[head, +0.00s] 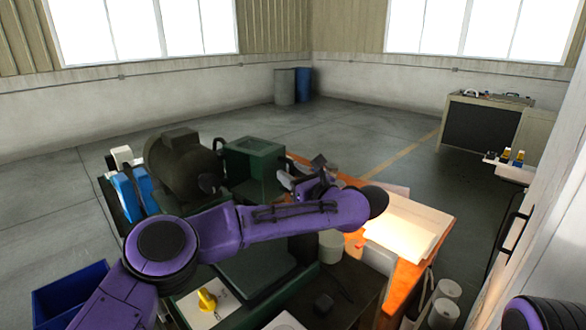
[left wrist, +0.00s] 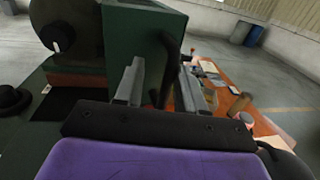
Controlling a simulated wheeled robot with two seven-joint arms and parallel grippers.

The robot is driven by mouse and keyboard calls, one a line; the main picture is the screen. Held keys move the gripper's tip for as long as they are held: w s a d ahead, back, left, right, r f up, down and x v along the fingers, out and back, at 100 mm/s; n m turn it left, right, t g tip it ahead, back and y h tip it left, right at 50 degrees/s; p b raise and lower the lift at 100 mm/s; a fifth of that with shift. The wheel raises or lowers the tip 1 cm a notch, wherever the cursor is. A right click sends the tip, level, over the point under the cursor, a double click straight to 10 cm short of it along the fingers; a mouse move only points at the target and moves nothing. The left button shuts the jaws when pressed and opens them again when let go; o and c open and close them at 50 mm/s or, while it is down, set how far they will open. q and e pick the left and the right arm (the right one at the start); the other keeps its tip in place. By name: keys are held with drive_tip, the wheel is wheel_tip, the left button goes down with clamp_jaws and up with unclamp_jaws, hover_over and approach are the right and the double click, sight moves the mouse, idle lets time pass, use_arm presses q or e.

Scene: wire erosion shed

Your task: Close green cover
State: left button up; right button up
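The green cover (head: 253,160) is a boxy dark green part on the machine, beside the dark motor, in the head view. In the left wrist view the green cover (left wrist: 146,45) fills the upper middle, just beyond my fingers. I cannot tell how far open it stands. My left gripper (head: 291,178) is at the right side of the cover. In the left wrist view its two grey fingers (left wrist: 161,75) are apart, with a dark bar-like part showing between them; no firm contact is visible. My right gripper is out of view.
A dark round motor (head: 180,168) stands left of the cover. An orange bench (head: 440,238) with papers lies to the right. A blue bin (head: 70,292) is at lower left. Open floor (head: 340,130) lies behind the machine.

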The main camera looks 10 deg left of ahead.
use_arm(q)
drive_tip(key=shift+a, duration=0.75)
drive_tip(key=shift+o, duration=0.5)
drive_tip(key=shift+s+a, duration=0.1)
drive_tip(key=shift+r, duration=0.15)
drive_tip(key=c, duration=0.5)
drive_tip(key=shift+d, duration=0.4)
clamp_jaws()
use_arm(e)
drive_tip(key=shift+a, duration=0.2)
use_arm(q)
drive_tip(key=shift+a+r, duration=0.1)
drive_tip(key=shift+s, duration=0.1)
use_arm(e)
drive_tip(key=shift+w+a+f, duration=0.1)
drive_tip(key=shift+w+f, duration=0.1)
